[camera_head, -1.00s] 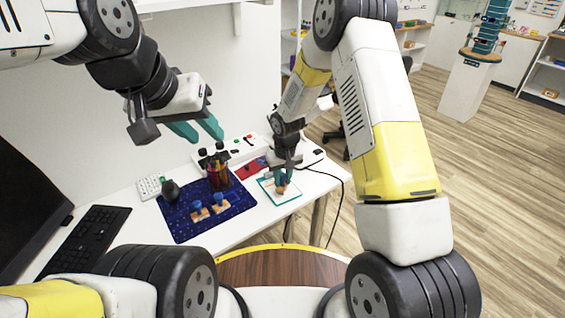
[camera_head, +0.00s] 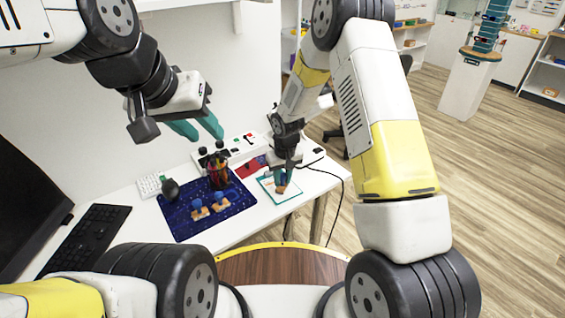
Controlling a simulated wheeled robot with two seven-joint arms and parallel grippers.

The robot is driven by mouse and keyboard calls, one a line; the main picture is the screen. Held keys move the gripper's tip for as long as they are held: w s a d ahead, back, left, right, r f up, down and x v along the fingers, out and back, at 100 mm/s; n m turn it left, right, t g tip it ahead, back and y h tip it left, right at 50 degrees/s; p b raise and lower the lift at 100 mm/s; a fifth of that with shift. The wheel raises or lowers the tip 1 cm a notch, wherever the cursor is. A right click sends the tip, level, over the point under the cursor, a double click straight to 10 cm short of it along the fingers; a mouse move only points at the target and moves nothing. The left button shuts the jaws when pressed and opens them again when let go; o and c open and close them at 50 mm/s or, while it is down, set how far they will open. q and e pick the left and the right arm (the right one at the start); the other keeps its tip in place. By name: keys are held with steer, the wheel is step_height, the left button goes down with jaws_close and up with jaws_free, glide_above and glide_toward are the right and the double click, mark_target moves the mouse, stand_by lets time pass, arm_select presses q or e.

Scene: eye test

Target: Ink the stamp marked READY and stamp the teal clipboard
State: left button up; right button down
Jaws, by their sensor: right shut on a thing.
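My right gripper (camera_head: 283,175) is shut on a stamp (camera_head: 281,188) with an orange-brown base, at the teal clipboard (camera_head: 290,197). The clipboard lies on the white table and holds a white sheet. I cannot tell whether the stamp touches the sheet, and its marking is too small to read. Two other stamps with blue knobs, a left one (camera_head: 199,211) and a right one (camera_head: 220,204), stand on the dark blue mat (camera_head: 185,227). A red ink pad (camera_head: 250,168) lies behind the mat. My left gripper (camera_head: 204,131) is open and empty above the table.
A cup of pens (camera_head: 217,176) stands at the mat's back edge. A dark mouse (camera_head: 169,190), a calculator (camera_head: 150,185) and a black keyboard (camera_head: 87,240) are to the left. A white panel with buttons (camera_head: 240,150) stands at the back. A black cable (camera_head: 340,200) hangs over the table's right edge.

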steer(key=shift+s+f, duration=0.1)
stand_by(0.3)
steer(key=shift+r, duration=3.55)
